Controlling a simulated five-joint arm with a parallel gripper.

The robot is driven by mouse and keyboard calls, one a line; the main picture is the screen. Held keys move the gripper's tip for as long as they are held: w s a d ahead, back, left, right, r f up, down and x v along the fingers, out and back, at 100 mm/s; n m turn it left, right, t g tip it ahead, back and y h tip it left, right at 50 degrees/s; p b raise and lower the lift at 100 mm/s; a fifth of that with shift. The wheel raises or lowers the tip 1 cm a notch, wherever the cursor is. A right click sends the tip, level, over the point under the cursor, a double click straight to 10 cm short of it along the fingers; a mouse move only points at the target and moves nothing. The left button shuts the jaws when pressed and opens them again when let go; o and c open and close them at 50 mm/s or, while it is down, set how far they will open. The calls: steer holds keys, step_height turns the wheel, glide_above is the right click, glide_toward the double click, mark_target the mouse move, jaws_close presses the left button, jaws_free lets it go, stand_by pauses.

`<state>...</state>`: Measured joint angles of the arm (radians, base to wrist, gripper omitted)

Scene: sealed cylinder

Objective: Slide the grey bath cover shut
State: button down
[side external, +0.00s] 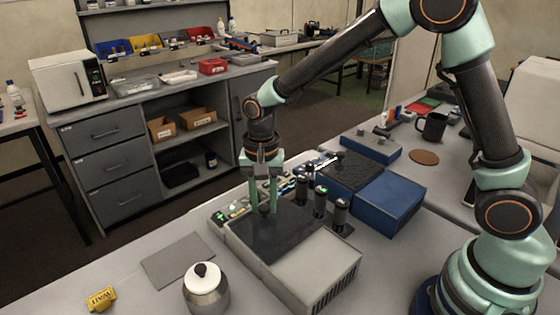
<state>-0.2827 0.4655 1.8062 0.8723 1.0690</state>
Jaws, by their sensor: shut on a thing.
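The bath (318,268) is a light grey box with a vented side, at the middle front of the bench. Its dark grey cover (275,238) lies flat on top, over the part toward the back left. A small dark knob stands up near the cover's far edge. My gripper (265,205) points straight down with its two green fingers on either side of the knob, shut on it. The fingers partly hide the knob. I cannot tell how much of the bath's opening is uncovered.
Black upright cylinders (320,200) with green lights stand close right of the cover. A blue box (388,203) is behind them.

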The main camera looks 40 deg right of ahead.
steer(key=shift+w, duration=1.55)
steer(key=c, duration=0.6)
jaws_free()
steer(key=shift+s, duration=0.1)
step_height(320, 180, up, 12)
steer(key=shift+r, duration=0.1)
steer(key=s+d+r+n+t, duration=0.1)
steer(key=s+d+n+t, duration=0.1)
steer(key=s+d+n, duration=0.1)
steer(key=s+d+r+n+t, duration=0.1)
steer(key=s+d+n, duration=0.2)
steer(key=s+d, duration=0.2)
steer(key=s+d+r+n+t, duration=0.1)
steer(key=s+d+n+t, duration=0.1)
steer(key=s, duration=0.5)
steer(key=shift+d+r+n+t, duration=0.25)
steer(key=shift+d+n, duration=0.25)
steer(key=shift+d, duration=0.4)
